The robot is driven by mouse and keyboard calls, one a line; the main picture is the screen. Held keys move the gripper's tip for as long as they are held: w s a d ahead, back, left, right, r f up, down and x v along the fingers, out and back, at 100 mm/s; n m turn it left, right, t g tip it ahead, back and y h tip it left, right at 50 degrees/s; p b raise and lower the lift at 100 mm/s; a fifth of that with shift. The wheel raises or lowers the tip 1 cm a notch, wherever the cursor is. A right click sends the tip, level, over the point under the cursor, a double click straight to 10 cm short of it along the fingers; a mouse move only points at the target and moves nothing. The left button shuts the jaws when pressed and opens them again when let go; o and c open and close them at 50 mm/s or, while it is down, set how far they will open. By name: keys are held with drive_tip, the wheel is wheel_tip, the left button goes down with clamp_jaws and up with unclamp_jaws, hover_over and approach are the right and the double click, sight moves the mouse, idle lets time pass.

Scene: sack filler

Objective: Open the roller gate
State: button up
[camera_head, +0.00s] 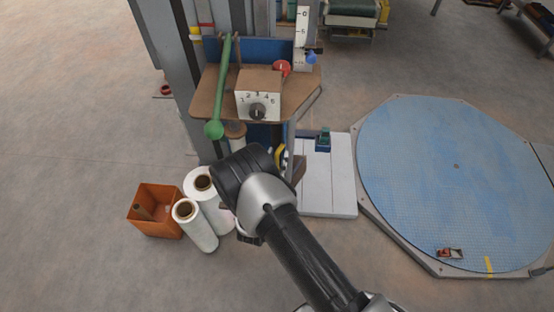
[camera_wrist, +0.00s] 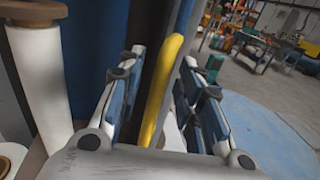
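A curved yellow bar (camera_wrist: 162,88) stands upright between the two fingers of my gripper (camera_wrist: 164,80) in the wrist view. Gaps show between it and both fingers, so my gripper is open around it or just behind it; the depth is hard to judge. In the head view a short piece of the yellow bar (camera_head: 281,154) shows beside my wrist, low on the machine post. My arm hides most of the gripper there. I cannot tell for certain which part is the roller gate; the yellow bar may belong to it.
Above is a brown shelf (camera_head: 210,99) with a green lever (camera_head: 222,85), a dial box (camera_head: 258,95) and a red button (camera_head: 282,68). White film rolls (camera_head: 196,226) and an orange bin (camera_head: 155,212) stand left. A blue turntable (camera_head: 440,180) lies right, beyond a white platform (camera_head: 330,185).

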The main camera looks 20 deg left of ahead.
drive_tip(key=shift+w, duration=0.2)
drive_tip(key=shift+c, duration=0.2)
clamp_jaws()
idle(0.5)
